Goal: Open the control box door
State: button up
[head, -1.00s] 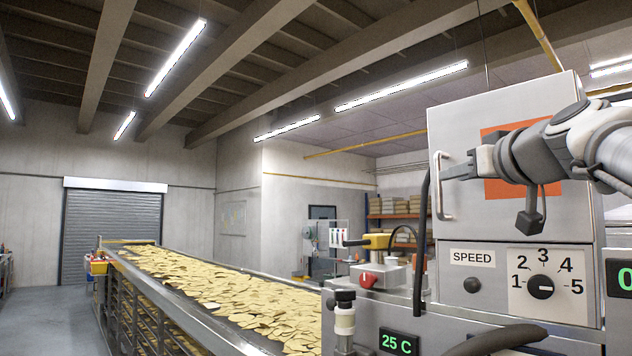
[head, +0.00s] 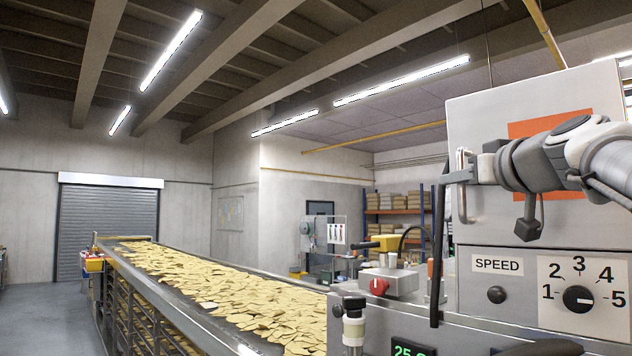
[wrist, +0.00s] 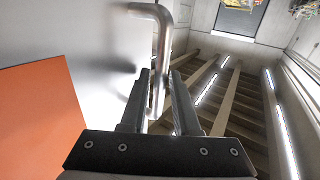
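The control box door (head: 478,115) is a light grey panel with an orange rectangle, closed flush above the speed panel in the head view. Its vertical metal handle (head: 461,205) is near the door's left edge. My gripper (head: 455,176) is at the handle, reaching in from the right. The door face (wrist: 90,40) and orange rectangle (wrist: 38,120) show at the left there.
Below the door are a SPEED label, a black button (head: 496,295) and a numbered dial (head: 579,299). A small box with a red knob (head: 379,286) stands to the left. A conveyor of chips (head: 210,285) runs back at the left. Open floor (head: 45,315) lies beyond it.

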jog(key=shift+c, duration=0.3)
grip_shut()
dwell(1.2)
